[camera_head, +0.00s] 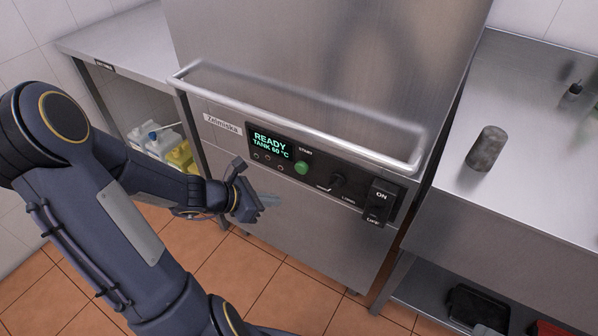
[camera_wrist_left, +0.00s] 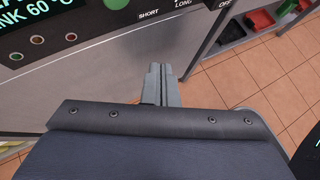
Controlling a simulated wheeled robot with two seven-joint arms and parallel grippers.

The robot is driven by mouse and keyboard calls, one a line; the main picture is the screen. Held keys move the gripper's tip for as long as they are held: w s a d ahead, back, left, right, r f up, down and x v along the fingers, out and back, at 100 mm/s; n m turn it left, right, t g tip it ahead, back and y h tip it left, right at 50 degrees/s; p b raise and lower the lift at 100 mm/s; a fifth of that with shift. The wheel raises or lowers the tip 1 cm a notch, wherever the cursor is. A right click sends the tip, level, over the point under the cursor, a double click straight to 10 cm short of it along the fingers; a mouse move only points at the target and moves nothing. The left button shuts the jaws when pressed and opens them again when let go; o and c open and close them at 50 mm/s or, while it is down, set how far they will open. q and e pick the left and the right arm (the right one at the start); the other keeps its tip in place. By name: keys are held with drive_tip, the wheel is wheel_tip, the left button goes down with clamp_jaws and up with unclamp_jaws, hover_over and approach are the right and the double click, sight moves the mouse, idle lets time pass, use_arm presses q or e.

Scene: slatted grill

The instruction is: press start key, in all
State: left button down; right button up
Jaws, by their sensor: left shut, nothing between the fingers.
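The start key is a round green button (camera_head: 301,168) under the word START on the black control panel (camera_head: 334,181) of a steel dishwasher. The green button (camera_wrist_left: 116,3) also shows at the top edge of the left wrist view, partly cut off. My left gripper (camera_head: 275,201) is shut and empty, below and a little left of the button in the head view, apart from it. In the left wrist view the shut fingers (camera_wrist_left: 161,72) point towards the machine's front, below the panel. My right gripper is in neither view.
The display (camera_head: 269,144) reads READY, TANK 60 °C. A handle bar (camera_head: 300,127) runs above the panel. Steel tables stand on both sides; a cylinder (camera_head: 486,149) stands on the right one.

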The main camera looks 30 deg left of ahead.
use_arm(q)
drive_tip(key=p, duration=0.2)
approach(301, 172)
drive_tip(key=shift+w+d+f, duration=0.4)
drive_tip(key=shift+d+f, duration=0.15)
drive_tip(key=shift+f, duration=0.15)
drive_tip(key=shift+w+d+f, duration=0.4)
drive_tip(key=shift+d+f, duration=0.15)
drive_tip(key=shift+f, duration=0.2)
drive_tip(key=shift+w+d+f, duration=0.4)
drive_tip(key=shift+d+f, duration=0.15)
drive_tip(key=shift+f, duration=0.15)
drive_tip(key=shift+w, duration=0.15)
drive_tip(key=shift+w, duration=0.3)
drive_tip(key=shift+w+d, duration=0.1)
drive_tip(key=shift+w, duration=0.7)
idle(1.2)
drive_tip(key=shift+s, duration=0.1)
drive_tip(key=shift+s+b, duration=0.4)
drive_tip(key=shift+s, duration=0.75)
